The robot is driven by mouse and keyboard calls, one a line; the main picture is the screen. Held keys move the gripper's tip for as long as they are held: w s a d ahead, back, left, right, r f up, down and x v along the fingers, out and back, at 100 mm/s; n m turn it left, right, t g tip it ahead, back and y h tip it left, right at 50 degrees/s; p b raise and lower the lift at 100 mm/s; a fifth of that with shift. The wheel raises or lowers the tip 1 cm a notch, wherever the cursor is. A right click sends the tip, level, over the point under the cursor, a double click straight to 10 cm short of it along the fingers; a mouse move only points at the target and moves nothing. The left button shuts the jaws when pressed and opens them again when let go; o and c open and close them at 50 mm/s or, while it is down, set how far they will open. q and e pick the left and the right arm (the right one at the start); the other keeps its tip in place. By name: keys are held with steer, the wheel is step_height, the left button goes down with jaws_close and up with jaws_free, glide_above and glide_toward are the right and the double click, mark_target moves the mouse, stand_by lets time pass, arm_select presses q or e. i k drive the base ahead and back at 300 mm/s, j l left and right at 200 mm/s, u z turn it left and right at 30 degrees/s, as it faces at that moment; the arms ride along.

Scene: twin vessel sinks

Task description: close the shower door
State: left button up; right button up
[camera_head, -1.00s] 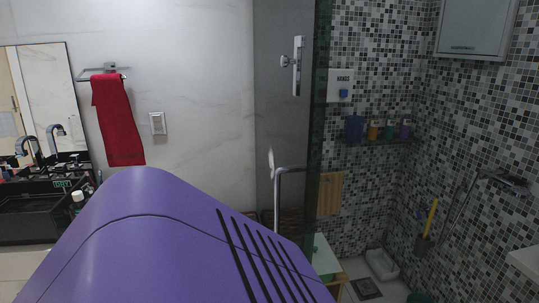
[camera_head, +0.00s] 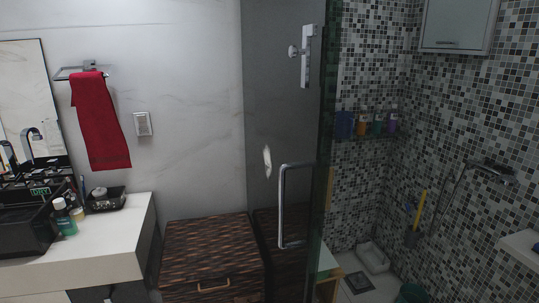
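The shower door (camera_head: 262,100) is a dark glass panel in the middle of the head view, standing open with its green free edge (camera_head: 325,150) towards me. It has a chrome D-shaped handle (camera_head: 283,205) low on the panel and a metal fitting (camera_head: 305,58) near its top. To its right the tiled shower (camera_head: 440,130) is open to view. Neither of my grippers shows in the head view, so I cannot see their distance from the door.
A dark woven cabinet (camera_head: 205,245) stands left of the door, close to it. A white counter (camera_head: 120,225) with a black sink (camera_head: 25,232) and bottles is at the left. A red towel (camera_head: 100,122) hangs on the wall. A small wooden-legged table (camera_head: 330,270) stands inside the shower.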

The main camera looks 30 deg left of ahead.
mark_target(283, 119)
steer(key=u, duration=0.85)
